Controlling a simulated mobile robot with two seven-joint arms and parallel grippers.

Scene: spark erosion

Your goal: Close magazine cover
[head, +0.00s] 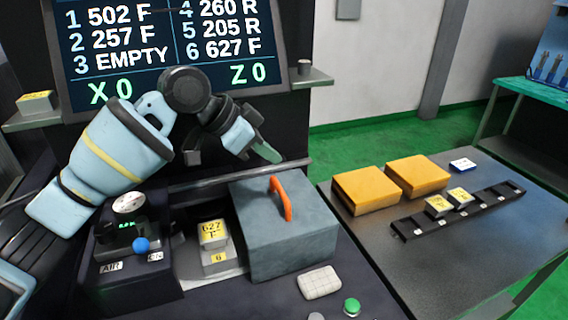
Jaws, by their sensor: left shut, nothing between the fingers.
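The magazine cover (290,242) is a grey-blue box with an orange handle (280,198) on its top. It stands at the middle of the dark bench. Just left of it, a block marked 627 F (213,234) sits uncovered on a position labelled 6. Other magazine positions are not visible; the cover may hide them. My left gripper (268,153) is shut and empty, above and behind the cover, a little up and left of the handle and apart from it. My right gripper is not in view.
A gauge unit with a blue knob (141,244) stands left of the block. A white pad (320,282) and a green button (352,306) lie in front of the cover. The right table holds two orange boxes (366,189) and a black rack (410,229). A screen (110,45) stands behind.

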